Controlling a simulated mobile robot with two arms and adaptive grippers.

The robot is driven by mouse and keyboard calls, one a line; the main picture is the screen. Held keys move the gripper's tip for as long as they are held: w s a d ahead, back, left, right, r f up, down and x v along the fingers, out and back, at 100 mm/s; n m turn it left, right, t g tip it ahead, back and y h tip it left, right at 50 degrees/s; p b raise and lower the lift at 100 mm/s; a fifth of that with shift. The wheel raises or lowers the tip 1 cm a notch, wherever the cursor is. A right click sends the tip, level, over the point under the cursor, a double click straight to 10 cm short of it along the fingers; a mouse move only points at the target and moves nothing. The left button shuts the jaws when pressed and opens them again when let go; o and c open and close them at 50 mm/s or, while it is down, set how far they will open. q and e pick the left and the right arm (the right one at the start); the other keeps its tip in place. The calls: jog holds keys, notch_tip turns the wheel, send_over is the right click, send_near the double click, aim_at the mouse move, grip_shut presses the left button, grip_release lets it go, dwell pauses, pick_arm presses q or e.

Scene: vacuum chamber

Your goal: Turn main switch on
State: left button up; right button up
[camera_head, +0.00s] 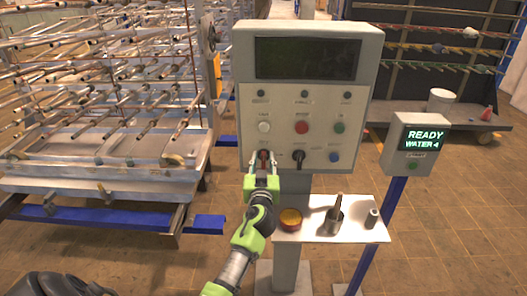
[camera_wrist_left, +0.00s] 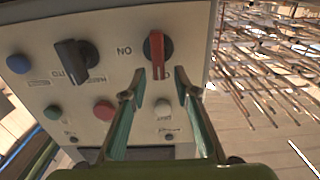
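The red-handled rotary switch (camera_wrist_left: 157,52) sits on the grey control panel (camera_head: 362,112), at the left of its bottom row. An ON label (camera_wrist_left: 124,50) shows beside it in the left wrist view. Its handle is roughly vertical. My left gripper (camera_head: 263,163) is at this switch in the head view, partly covering it. In the left wrist view the fingers (camera_wrist_left: 159,90) are open, with the handle's end between or just in front of the tips. I cannot tell whether they touch it. My right gripper is not in view.
A black rotary knob (camera_head: 298,155) and a blue button (camera_head: 334,157) are in the same row. Coloured buttons sit above, below a dark display (camera_head: 306,59). A small shelf (camera_head: 352,233) below holds several items. A READY screen (camera_head: 424,139) stands right, a rod rack (camera_head: 120,110) left.

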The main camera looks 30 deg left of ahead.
aim_at(263, 157)
pick_arm(q)
jog(key=shift+x, duration=1.55)
jog(key=shift+d, duration=0.1)
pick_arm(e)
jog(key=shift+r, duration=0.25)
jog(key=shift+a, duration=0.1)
pick_arm(q)
grip_shut()
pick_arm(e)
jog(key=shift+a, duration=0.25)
